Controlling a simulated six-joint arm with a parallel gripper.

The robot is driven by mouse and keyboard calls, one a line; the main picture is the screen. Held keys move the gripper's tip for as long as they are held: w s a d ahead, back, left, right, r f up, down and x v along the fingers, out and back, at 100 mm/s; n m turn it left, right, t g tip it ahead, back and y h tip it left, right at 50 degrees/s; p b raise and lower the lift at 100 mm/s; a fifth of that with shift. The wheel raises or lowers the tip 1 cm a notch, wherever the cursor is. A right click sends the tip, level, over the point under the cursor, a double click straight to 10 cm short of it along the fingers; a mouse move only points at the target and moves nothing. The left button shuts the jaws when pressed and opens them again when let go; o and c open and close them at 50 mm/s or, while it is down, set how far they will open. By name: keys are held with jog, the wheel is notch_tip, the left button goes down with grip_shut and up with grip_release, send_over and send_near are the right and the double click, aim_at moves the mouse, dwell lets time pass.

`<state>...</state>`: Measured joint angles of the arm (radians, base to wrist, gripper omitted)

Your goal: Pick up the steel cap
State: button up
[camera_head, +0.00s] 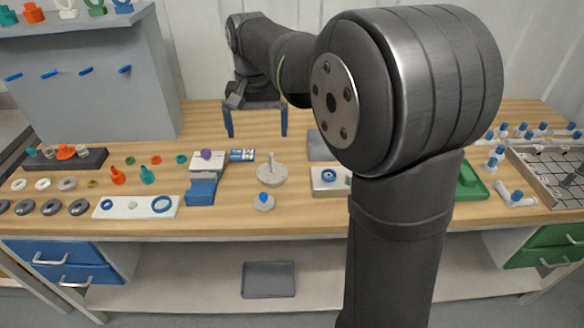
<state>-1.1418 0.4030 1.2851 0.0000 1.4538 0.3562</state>
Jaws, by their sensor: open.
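I cannot tell for certain which thing is the steel cap. Several dark grey round pieces with holes lie in a row at the front left, one of them a grey ring-like piece (51,207). Behind them are paler round pieces, one of them greyish (67,184). My gripper (256,134) is at the back middle, with its two blue fingers spread wide and nothing seen between them. It is well to the right of and behind the round pieces.
A white plate with blue rings (115,207) lies at the front left. A blue block (201,192) and a pale round stand (272,176) are mid-table. A grey panel with blue pegs (95,105) rises at the back left. My arm hides part of the right side.

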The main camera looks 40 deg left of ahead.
jog(key=shift+c, duration=0.4)
jog(key=c, duration=0.4)
jog(key=shift+o, duration=0.2)
jog(key=n, duration=0.6)
send_over(263, 195)
notch_tip(263, 195, down, 6)
jog(key=shift+n, duration=0.7)
jog(key=f, duration=1.2)
jog(key=shift+w+a+f, duration=0.15)
jog(key=shift+a+f, duration=0.2)
jog(key=shift+f, duration=0.05)
jog(key=shift+d+f, duration=0.2)
jog(key=shift+f, duration=1.15)
jog(key=shift+d+f, duration=0.15)
jog(key=shift+f, duration=1.15)
